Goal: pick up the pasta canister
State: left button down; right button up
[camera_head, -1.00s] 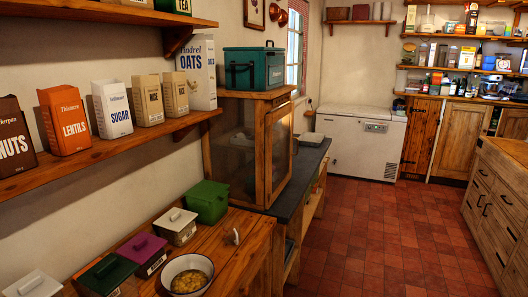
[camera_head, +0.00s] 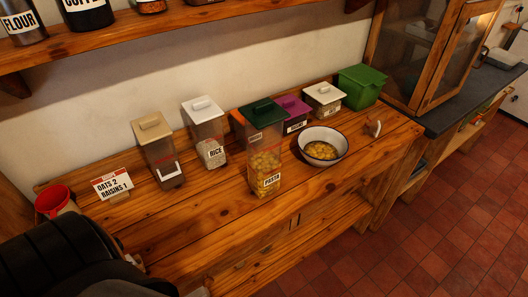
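The pasta canister (camera_head: 265,168) is a clear, upright box with a dark green lid and a PASTA label. It stands on the wooden counter (camera_head: 215,222) near its front edge, left of a white bowl (camera_head: 323,146). Yellowish pieces show through its walls. Neither of my grippers shows in the head view. A dark part at the lower left looks like mine, but no fingers are visible on it.
A rice canister (camera_head: 206,135), a tan-lidded canister (camera_head: 159,150), a purple-lidded canister (camera_head: 292,112), a white-lidded canister (camera_head: 324,98) and a green box (camera_head: 361,86) stand nearby. A sign (camera_head: 112,183) and red funnel-like item (camera_head: 54,200) are at left. A shelf (camera_head: 150,32) overhangs the back.

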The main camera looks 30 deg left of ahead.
aim_at(263, 146)
jog(key=l+u, duration=0.15)
jog(key=u, duration=0.3)
jog(key=l+u, duration=0.2)
jog(key=u, duration=0.2)
jog(key=l+u, duration=0.15)
jog(key=u, duration=0.3)
jog(key=l+u, duration=0.15)
jog(key=u, duration=0.25)
jog(key=k+l+u, duration=0.1)
jog(key=u, duration=0.35)
jog(key=k+l, duration=0.2)
